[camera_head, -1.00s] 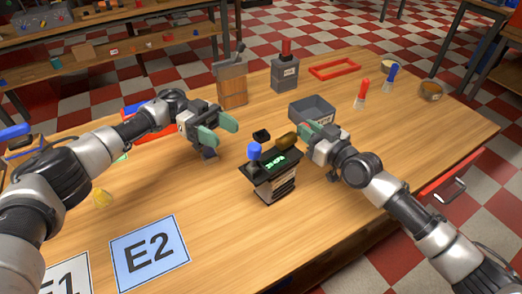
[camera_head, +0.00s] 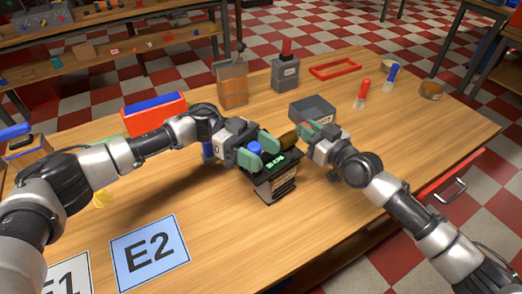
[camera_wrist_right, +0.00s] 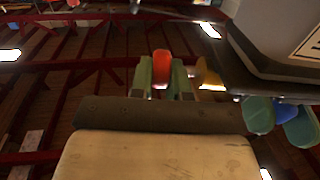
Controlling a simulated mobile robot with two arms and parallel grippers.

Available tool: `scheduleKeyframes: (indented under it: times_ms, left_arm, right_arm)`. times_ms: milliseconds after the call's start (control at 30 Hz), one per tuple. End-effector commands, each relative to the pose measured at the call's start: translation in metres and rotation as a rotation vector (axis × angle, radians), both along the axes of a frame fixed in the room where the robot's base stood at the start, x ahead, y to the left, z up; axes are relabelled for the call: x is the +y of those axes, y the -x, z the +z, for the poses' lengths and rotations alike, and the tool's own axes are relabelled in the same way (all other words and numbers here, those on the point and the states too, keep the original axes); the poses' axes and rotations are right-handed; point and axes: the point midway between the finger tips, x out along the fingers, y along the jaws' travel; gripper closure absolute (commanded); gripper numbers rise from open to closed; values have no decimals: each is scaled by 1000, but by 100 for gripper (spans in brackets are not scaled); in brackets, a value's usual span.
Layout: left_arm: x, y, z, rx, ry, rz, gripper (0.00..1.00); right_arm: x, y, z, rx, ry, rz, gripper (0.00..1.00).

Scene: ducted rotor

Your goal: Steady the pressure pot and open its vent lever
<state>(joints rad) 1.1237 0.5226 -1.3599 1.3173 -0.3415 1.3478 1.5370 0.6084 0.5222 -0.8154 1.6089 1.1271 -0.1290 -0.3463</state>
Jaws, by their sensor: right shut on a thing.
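The pressure pot (camera_head: 282,190) is a dark body with a green-lit display on top and a pale label on its front. It stands upright on the table, and its labelled body also shows in the right wrist view (camera_wrist_right: 275,45). A blue knob (camera_head: 256,148) rises at its left side. My left gripper (camera_head: 263,150) has its green fingers on either side of this knob, open; contact is unclear. A brass-brown part (camera_head: 289,138) is at the pot's right. My right gripper (camera_wrist_right: 167,80) is shut on a red tip (camera_wrist_right: 161,64) beside brass, apparently the vent lever's end.
A red box with a blue top (camera_head: 155,112), a wooden block (camera_head: 233,88) and a grey box with a red top (camera_head: 286,72) stand further back.

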Motion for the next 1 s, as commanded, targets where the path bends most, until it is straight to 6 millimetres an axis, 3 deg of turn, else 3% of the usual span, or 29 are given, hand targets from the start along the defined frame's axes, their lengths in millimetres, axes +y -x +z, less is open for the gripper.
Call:
scheduleKeyframes:
  times_ms: [33,367,733,1000]
  left_arm:
    - [0,0,0,0,0,0,50]
    - [0,0,0,0,0,0,100]
    - [2,1,0,-25,27,1,100]
    - [9,8,0,-132,144,1,100]
  right_arm:
    - [0,0,0,0,0,0,100]
    - [0,0,0,-1,1,0,100]
    - [0,0,0,0,0,0,100]
    - [0,0,0,0,0,0,100]
